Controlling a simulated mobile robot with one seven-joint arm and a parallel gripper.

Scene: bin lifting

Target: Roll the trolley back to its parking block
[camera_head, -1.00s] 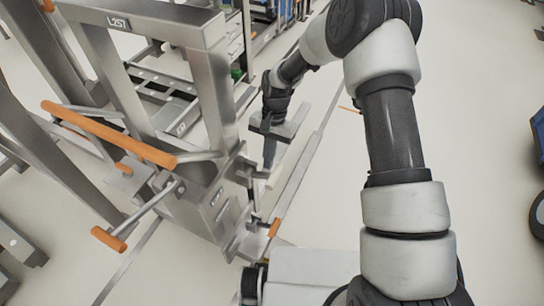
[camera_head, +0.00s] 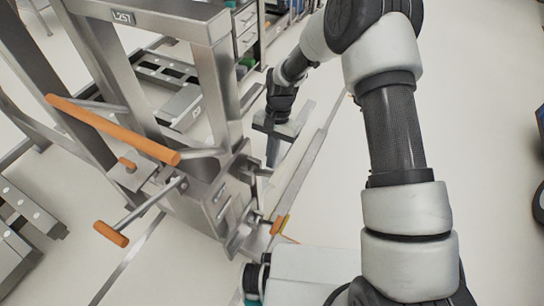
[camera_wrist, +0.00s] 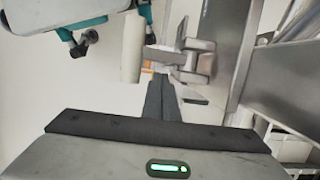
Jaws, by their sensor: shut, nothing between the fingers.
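A steel frame with a plate marked L257 or similar (camera_head: 165,20) fills the left of the head view. It carries a long orange handle bar (camera_head: 115,130) and a shorter orange grip (camera_head: 111,234). It appears to be the trolley, though I cannot be sure. My gripper (camera_head: 272,155) points down to the right of the frame, apart from the handles. In the wrist view my gripper's dark fingers (camera_wrist: 160,85) are together and empty, beside a small steel bracket (camera_wrist: 190,60). I cannot pick out the parking block for certain.
Steel pieces with holes (camera_head: 30,208) stand at the lower left. A drawer cabinet (camera_head: 245,30) is at the top middle. A thin floor strip (camera_head: 310,160) runs past my gripper. The pale floor (camera_head: 480,190) on the right is clear, except for a blue wheeled thing at the edge.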

